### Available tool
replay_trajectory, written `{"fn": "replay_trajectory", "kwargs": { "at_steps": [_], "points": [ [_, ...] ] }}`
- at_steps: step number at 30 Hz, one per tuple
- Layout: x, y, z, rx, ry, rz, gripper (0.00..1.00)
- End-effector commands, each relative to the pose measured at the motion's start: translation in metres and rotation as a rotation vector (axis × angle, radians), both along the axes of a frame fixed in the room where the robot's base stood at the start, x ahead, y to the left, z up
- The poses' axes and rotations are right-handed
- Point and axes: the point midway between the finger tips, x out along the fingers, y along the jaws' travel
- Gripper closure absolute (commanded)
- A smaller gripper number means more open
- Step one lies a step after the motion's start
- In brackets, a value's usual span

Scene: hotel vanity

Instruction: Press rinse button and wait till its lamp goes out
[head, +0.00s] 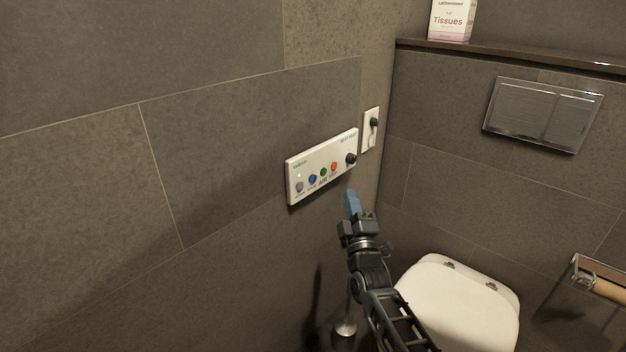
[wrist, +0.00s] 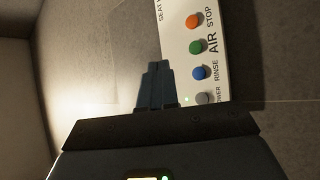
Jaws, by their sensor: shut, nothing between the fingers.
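The white control panel (head: 321,165) is fixed on the left tiled wall. Its blue rinse button (head: 312,179) sits between a grey power button (head: 299,187) and a green air button (head: 323,172). The rinse button shows close up in the wrist view (wrist: 198,73), labelled RINSE. My gripper (head: 352,203) has blue fingertips, shut and empty, below the panel's right end in the head view. In the wrist view the fingers (wrist: 156,82) are left of the buttons, apart from the rinse button.
An orange stop button (head: 334,166) and a black knob (head: 351,159) are on the same panel. A wall plate with a black knob (head: 374,123) is to its right. The white toilet lid (head: 459,301) and a paper holder (head: 583,270) are at the lower right.

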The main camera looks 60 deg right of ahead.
Motion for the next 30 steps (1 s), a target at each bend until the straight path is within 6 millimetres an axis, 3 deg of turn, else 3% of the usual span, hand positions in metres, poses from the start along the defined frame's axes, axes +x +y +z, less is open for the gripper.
{"fn": "replay_trajectory", "kwargs": {
  "at_steps": [18,30],
  "points": [
    [0.068,-0.016,-0.001,0.001,0.000,0.002,1.00],
    [0.085,-0.020,0.000,0.001,-0.001,0.000,1.00]
  ]
}}
